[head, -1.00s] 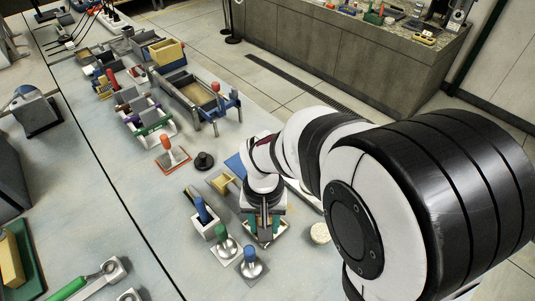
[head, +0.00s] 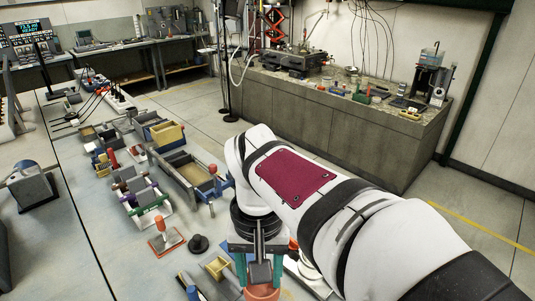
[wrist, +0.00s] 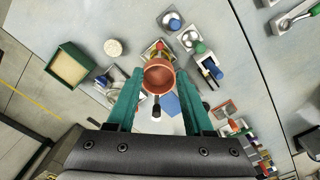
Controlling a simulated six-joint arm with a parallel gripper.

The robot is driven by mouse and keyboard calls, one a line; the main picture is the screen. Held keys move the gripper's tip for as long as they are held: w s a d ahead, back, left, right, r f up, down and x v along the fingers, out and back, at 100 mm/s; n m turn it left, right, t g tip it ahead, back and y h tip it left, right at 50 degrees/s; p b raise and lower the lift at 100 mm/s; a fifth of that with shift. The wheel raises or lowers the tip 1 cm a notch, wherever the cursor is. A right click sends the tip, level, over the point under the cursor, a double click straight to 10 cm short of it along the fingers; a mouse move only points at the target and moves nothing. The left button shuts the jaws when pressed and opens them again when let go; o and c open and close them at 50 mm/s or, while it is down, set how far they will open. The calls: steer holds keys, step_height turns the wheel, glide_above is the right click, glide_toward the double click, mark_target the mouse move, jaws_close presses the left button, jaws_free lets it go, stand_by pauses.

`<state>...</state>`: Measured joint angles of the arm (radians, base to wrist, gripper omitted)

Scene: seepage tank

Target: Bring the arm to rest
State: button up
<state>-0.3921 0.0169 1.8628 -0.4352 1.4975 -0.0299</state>
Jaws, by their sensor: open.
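My gripper (head: 259,274) is in the lower middle of the head view, pointing down over the workbench (head: 110,265), its teal fingers apart. In the wrist view the open fingers (wrist: 158,82) frame a reddish-brown round cup (wrist: 159,76). The cup also shows at the bottom edge of the head view (head: 262,293), partly cut off. The fingers do not appear closed on it, and I cannot tell its exact height below them. My arm stretches from the lower right across the head view.
An orange-handled tool (head: 162,228) and a black knob (head: 198,243) stand left of my gripper. Boxes and a sand-filled tank (head: 190,175) lie further back. In the wrist view a green-walled tray (wrist: 68,66) and a pale round dish (wrist: 113,47) lie at the left.

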steer(key=shift+r, duration=0.25)
steer(key=s+d+f+m+y, duration=0.1)
steer(key=s+d+f+m, duration=0.1)
steer(key=s, duration=0.6)
steer(key=s+d+f+m, duration=0.3)
steer(key=s+d, duration=0.3)
steer(key=s, duration=0.2)
steer(key=shift+d+f+y, duration=0.25)
steer(key=shift+f+y, duration=0.15)
steer(key=shift+f, duration=0.35)
